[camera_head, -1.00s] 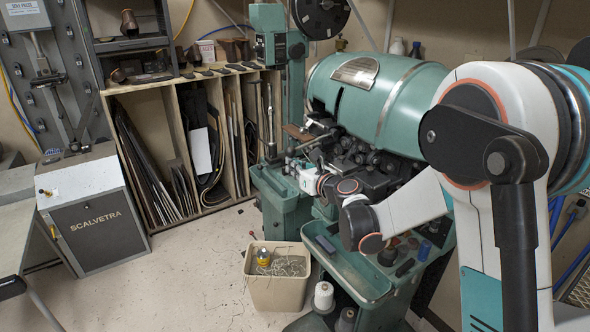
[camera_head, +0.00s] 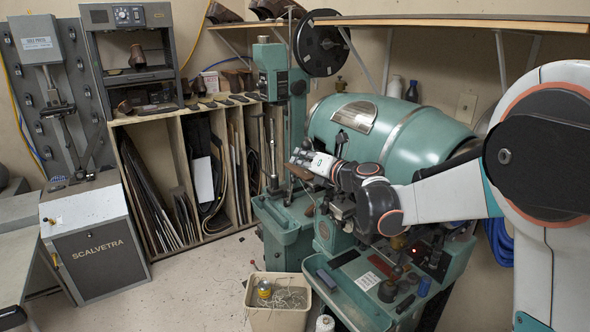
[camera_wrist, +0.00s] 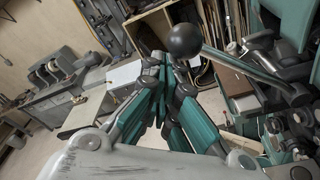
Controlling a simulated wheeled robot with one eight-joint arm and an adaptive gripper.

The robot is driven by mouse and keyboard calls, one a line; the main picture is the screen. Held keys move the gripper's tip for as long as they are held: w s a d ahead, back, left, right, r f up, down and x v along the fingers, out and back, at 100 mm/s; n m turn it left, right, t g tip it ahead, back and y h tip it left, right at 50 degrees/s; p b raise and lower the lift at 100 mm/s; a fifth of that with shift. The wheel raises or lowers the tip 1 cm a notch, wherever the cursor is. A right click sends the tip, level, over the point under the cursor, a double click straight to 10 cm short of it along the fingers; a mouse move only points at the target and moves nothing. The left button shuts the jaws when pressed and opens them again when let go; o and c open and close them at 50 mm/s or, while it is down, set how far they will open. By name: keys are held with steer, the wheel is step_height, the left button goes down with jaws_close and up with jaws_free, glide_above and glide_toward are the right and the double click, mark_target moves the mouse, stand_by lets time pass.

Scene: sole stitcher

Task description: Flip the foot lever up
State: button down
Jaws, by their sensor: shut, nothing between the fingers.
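The sole stitcher (camera_head: 395,130) is a teal machine with a big drum, right of centre in the head view. In the wrist view a lever with a black ball knob (camera_wrist: 185,40) and a thin metal rod (camera_wrist: 245,68) rises from the machine at the right. I cannot tell for sure that it is the foot lever, nor pick it out in the head view. My gripper (camera_wrist: 168,66) is shut and empty; its teal-sided fingers end just below and left of the knob. Contact is unclear. In the head view my gripper (camera_head: 295,158) is beside the machine's upright column.
A bin of thread scraps (camera_head: 278,315) stands on the floor before the machine. A wooden rack (camera_head: 178,160) with sheets stands behind, left of the column. A grey SCALVETRA cabinet (camera_head: 98,240) is at the left. Floor between them is free.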

mark_target(308, 142)
steer(key=d+r, duration=0.1)
steer(key=w+r, duration=0.1)
steer(key=d+r+p, duration=0.1)
steer(key=shift+w+d+r, duration=0.35)
steer(key=shift+w+r, duration=0.05)
steer(key=shift+w+d+r+p, duration=0.35)
steer(key=shift+w+d+r, duration=0.2)
steer(key=shift+d+r, duration=0.25)
steer(key=shift+d, duration=0.1)
